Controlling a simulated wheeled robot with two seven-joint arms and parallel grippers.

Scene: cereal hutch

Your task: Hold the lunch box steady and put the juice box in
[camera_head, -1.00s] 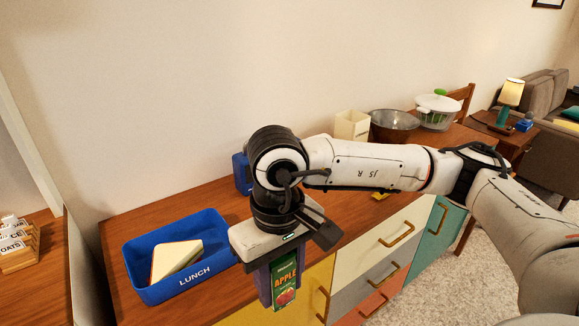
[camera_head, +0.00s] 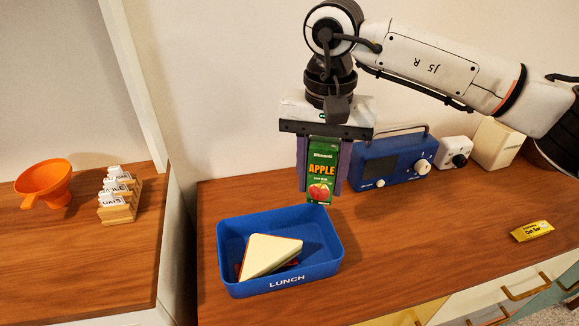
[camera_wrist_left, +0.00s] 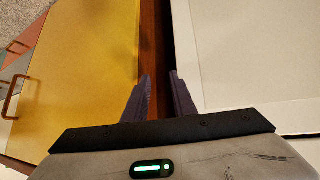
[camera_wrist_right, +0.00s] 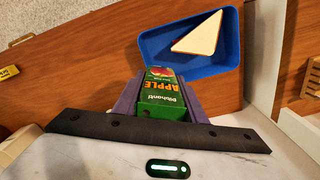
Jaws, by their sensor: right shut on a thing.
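The blue lunch box (camera_head: 330,262), open at the top and marked LUNCH, stands on the wooden counter in the head view. A sandwich half (camera_head: 270,255) lies in its left part; the right part shows bare floor. My right gripper (camera_head: 321,190) is shut on the green apple juice box (camera_head: 321,172), held upright above the lunch box's back right rim. The right wrist view shows the juice box (camera_wrist_right: 163,95) between the fingers, with the lunch box (camera_wrist_right: 160,52) beyond. My left gripper (camera_wrist_left: 157,85) shows only in its wrist view, fingers apart and empty, away from the lunch box.
A blue radio (camera_head: 392,162) stands close to the right of the juice box. A yellow bar (camera_head: 532,231) lies on the counter at right. An orange funnel (camera_head: 46,184) and a labelled rack (camera_head: 119,200) stand on the left surface.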

